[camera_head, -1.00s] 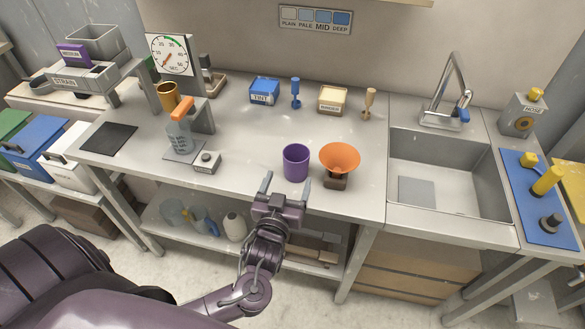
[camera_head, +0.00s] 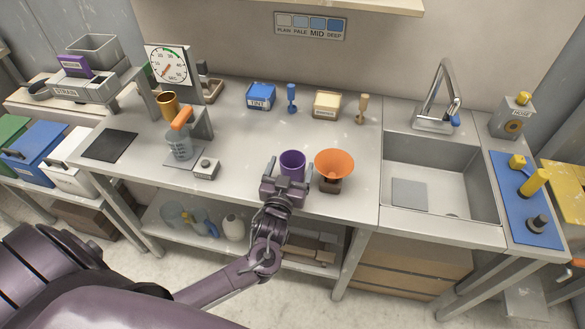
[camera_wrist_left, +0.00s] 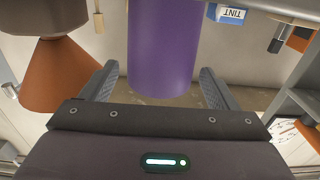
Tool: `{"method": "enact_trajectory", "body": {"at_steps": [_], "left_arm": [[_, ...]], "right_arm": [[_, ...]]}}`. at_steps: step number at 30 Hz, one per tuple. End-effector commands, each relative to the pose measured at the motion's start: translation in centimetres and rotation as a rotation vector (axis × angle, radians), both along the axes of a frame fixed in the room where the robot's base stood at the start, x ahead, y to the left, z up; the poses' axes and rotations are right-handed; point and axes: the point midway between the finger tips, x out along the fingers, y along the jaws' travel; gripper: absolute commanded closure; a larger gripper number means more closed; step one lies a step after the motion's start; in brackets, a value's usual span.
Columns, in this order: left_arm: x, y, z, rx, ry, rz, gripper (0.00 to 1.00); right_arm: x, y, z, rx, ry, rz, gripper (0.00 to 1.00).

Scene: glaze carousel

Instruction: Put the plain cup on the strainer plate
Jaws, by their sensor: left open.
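A plain purple cup (camera_head: 292,163) stands upright near the front of the counter. In the left wrist view the cup (camera_wrist_left: 163,45) is between the two fingers of my open left gripper (camera_wrist_left: 163,88), with no clear grip on it. In the head view my left gripper (camera_head: 288,178) is at the cup's near side and hides its lower part. A grey stand marked STRAIN (camera_head: 66,92) is at the far left, with a purple block marked MEDIUM (camera_head: 75,66) on it. I cannot make out a separate strainer plate. My right gripper is not in view.
An orange funnel-shaped bowl (camera_head: 334,163) on a dark holder stands just right of the cup. A jug with an orange handle (camera_head: 178,144), a small timer box (camera_head: 206,168) and a dial stand (camera_head: 168,67) are to the left. The sink (camera_head: 440,185) is right.

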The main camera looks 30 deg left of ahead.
Motion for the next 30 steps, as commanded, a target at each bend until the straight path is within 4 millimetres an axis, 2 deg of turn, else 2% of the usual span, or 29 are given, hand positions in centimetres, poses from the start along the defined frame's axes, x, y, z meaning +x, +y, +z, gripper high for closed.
{"method": "enact_trajectory", "body": {"at_steps": [3, 10, 21, 30], "left_arm": [[0.85, 0.19, 0.00, 0.000, 0.001, 0.000, 0.18], [0.89, 0.19, -0.08, -0.001, 0.001, 0.000, 0.19], [0.88, 0.19, -0.05, -0.001, 0.001, 0.000, 0.68], [0.88, 0.20, 0.24, -0.001, 0.000, 0.000, 0.70]], "right_arm": [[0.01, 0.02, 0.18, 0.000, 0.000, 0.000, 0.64], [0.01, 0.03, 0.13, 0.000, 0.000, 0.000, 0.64], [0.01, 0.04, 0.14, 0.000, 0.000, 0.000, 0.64], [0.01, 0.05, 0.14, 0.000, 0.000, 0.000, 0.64]]}}
